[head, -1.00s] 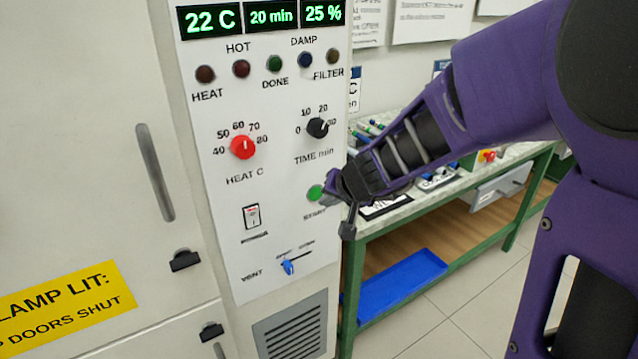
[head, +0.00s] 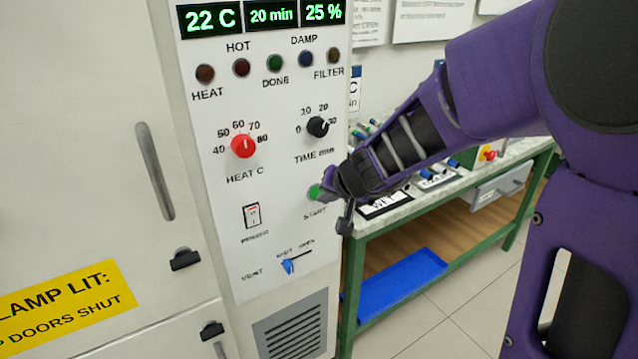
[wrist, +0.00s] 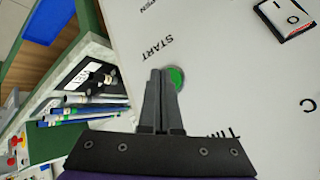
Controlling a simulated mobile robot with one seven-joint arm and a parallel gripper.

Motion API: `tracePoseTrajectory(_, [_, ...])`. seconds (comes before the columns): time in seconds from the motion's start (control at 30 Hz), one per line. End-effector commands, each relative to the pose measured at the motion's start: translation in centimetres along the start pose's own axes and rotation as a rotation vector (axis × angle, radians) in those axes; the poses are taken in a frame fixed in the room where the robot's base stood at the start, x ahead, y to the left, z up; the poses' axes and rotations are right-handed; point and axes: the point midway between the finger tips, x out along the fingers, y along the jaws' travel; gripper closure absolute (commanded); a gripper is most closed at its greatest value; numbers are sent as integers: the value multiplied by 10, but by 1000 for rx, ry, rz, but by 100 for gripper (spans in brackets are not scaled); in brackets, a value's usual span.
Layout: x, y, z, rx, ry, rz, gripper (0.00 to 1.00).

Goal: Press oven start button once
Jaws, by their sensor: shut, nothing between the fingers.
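The green START button (head: 314,192) is on the lower right of the oven's white control panel (head: 225,185). My gripper (head: 324,188) is shut and empty, with its fingertips at the button and covering part of it in the head view. In the wrist view the green button (wrist: 177,77) shows just beyond and to the right of the closed fingertips (wrist: 160,75), beside the printed word START. I cannot tell whether the tips touch the button. The display reads 22 C, 20 min and 25 %.
Nearby on the panel are the red heat knob (head: 243,145), black time knob (head: 317,127), power switch (head: 252,215) and blue vent lever (head: 288,266). A green-framed bench (head: 400,215) with tools stands right of the oven, with a blue tray (head: 400,283) below.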

Motion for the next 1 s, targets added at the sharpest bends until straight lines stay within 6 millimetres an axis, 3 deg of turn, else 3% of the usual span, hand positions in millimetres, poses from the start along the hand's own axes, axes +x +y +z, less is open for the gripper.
tracePoseTrajectory(1.0, [6,-4,-4,0,-1,1,100])
